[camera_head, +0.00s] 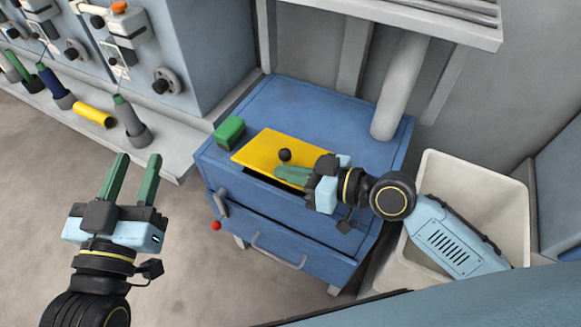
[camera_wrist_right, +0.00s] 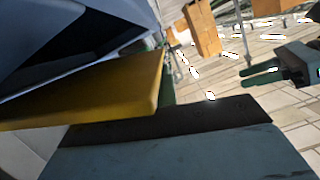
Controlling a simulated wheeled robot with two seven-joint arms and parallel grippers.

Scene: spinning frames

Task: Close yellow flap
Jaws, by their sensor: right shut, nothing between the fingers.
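The yellow flap (camera_head: 262,150) with a black round knob (camera_head: 285,155) is on top of the blue cabinet (camera_head: 285,97). A dark gap shows under its front right edge, so it looks partly raised. My right gripper (camera_head: 281,174) is shut and empty, its green fingers at the flap's front right edge, just below the knob; contact is unclear. In the right wrist view the flap (camera_wrist_right: 95,88) crosses the left side close to the camera. My left gripper (camera_head: 140,160) is open and empty, left of the cabinet; it also shows in the right wrist view (camera_wrist_right: 258,77).
A green block (camera_head: 229,132) sits at the flap's left corner. A white bin (camera_head: 480,180) stands at right. Machines with several coloured spools (camera_head: 95,115) line the left. Floor left of the cabinet is clear.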

